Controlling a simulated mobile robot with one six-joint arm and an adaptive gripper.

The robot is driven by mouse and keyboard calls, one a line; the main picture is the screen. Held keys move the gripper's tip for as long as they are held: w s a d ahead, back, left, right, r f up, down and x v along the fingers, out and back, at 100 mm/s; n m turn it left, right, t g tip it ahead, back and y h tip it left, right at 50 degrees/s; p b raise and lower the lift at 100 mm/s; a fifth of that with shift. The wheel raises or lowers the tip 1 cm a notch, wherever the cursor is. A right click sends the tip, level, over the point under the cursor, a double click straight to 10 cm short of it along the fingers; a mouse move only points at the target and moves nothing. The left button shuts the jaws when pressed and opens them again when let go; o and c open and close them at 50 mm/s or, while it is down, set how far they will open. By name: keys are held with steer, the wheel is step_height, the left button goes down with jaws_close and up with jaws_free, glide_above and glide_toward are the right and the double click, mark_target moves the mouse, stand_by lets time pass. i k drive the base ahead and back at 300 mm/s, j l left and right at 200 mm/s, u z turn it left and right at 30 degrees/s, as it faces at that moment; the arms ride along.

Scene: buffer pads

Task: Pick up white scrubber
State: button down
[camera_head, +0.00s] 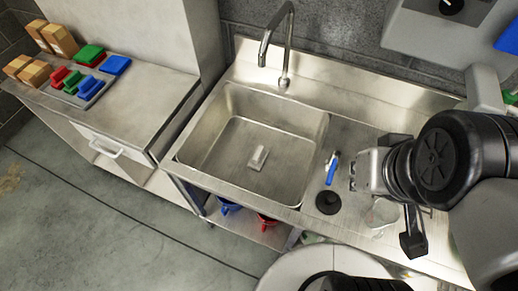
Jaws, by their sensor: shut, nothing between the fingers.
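A small pale block (258,158), which looks like the white scrubber, lies on the floor of the steel sink basin (225,134). My gripper (353,172) is at the right, over the drainboard side and apart from the block. It is shut and empty. Its fingers are small in this view and partly merge with the wrist.
A blue-handled tool (332,168) and a black disc (328,202) lie on the drainboard between basin and arm. A tall faucet (283,50) rises behind the basin. Coloured pads (88,56) and boxes sit on the left counter (140,104). The basin around the block is clear.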

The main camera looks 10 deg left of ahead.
mark_target(259, 157)
steer(key=i+j, duration=0.1)
steer(key=j, duration=0.5)
steer(key=i+j+z, duration=0.1)
steer(key=j, duration=0.45)
steer(key=i+j, duration=0.1)
steer(key=j, duration=0.5)
steer(key=z, duration=0.05)
